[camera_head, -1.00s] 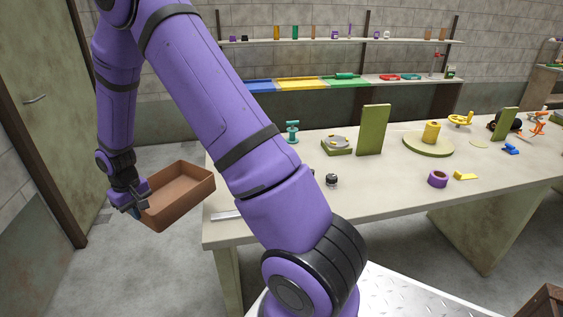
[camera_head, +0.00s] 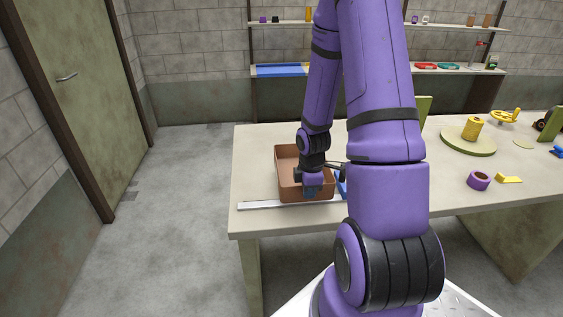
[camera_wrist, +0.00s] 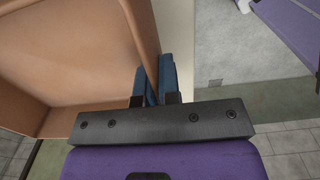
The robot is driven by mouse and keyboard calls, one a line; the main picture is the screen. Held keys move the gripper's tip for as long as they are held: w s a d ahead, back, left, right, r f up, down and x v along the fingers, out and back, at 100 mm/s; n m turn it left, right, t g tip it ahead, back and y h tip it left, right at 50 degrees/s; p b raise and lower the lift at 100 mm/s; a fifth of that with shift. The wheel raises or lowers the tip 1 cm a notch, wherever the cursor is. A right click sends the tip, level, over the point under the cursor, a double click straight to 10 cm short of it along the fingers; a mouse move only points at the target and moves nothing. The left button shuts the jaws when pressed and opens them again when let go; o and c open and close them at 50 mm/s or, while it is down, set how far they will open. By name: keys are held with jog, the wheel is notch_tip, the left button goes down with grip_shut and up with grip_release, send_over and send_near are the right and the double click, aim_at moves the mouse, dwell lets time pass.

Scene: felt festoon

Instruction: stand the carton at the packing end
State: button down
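The carton is a brown open-topped box (camera_head: 287,160), upright and seemingly empty, over the left end of the workbench (camera_head: 262,150). My gripper (camera_head: 312,190) is at its near right side. In the wrist view the carton (camera_wrist: 75,60) fills the upper left, and the blue fingers of my gripper (camera_wrist: 157,85) are closed on its wall, one on each side. I cannot tell whether the carton's base touches the bench top. My arm hides part of the bench beyond it.
A pale metal strip (camera_head: 262,205) lies along the bench's near edge, just in front of the carton. A blue item (camera_head: 341,184) shows partly beside my gripper. A purple roll (camera_head: 478,181), yellow wedge (camera_head: 508,179) and green disc (camera_head: 455,145) stand farther right. Floor is clear at left.

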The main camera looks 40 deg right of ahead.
jog(key=w+a, duration=0.2)
jog(key=w, duration=0.2)
jog(key=w+a+f, duration=0.1)
jog(key=w+a, duration=0.1)
jog(key=w, duration=0.3)
jog(key=w+a, duration=0.2)
jog(key=w, duration=0.3)
jog(key=shift+w+a+f, duration=0.15)
jog(key=shift+f, duration=1.95)
jog(key=c, duration=1.6)
grip_release()
jog(key=shift+o, duration=1.4)
